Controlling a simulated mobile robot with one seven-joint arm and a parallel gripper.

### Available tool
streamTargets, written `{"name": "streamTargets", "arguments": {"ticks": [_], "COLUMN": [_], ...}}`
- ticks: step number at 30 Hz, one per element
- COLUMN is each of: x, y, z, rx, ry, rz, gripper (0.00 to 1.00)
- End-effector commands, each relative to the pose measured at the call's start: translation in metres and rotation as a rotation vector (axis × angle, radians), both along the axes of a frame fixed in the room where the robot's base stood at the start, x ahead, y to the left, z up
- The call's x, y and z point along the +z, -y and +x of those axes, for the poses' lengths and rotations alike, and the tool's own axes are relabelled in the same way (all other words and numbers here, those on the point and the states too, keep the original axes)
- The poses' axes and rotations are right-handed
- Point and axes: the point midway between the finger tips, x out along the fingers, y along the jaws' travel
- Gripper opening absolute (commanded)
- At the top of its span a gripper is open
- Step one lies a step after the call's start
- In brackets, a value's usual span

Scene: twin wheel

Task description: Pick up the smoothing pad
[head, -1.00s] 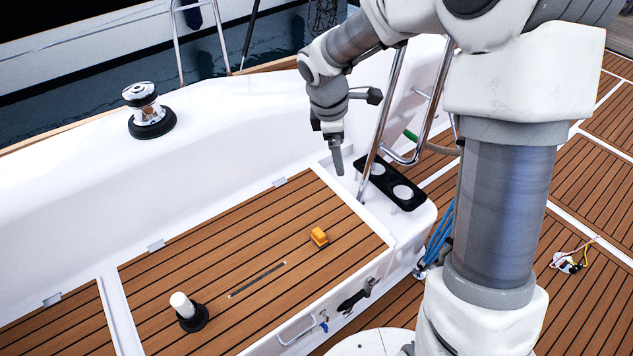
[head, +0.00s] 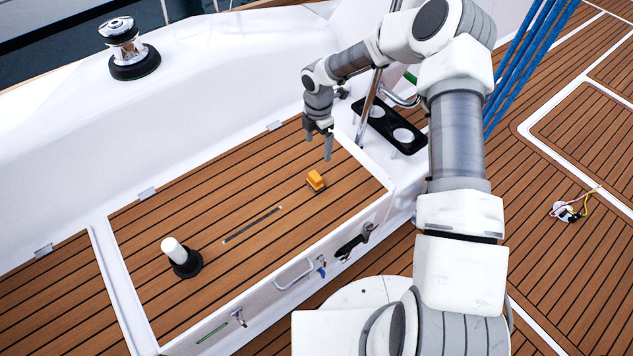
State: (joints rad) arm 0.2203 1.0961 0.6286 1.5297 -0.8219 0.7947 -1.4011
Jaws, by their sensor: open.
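A small orange block with a darker base, which looks like the smoothing pad (head: 316,180), lies on the teak bench top (head: 215,192), towards its right end. My gripper (head: 319,147) is open and empty. It points down above and just behind the pad in the picture, apart from it. The pad is in plain view, with nothing covering it.
A thin dark strip (head: 252,225) lies left of the pad. A white cylinder on a black base (head: 180,257) stands further left. A black cup holder (head: 390,127) and a steel rail (head: 370,105) stand to the right of my gripper. Bare teak surrounds the pad.

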Motion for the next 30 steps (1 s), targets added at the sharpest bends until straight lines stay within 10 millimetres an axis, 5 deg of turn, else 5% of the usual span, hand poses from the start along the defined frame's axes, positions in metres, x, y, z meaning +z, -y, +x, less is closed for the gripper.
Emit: {"name": "streamTargets", "arguments": {"ticks": [12, 23, 30], "x": [-0.091, -0.116, -0.151], "y": [-0.001, -0.003, -0.009], "z": [-0.001, 0.000, 0.001], "rx": [-0.003, -0.002, -0.004], "ry": [-0.003, -0.001, -0.002], "rz": [0.001, 0.000, 0.001], "gripper": [0.95, 0.95, 0.95]}}
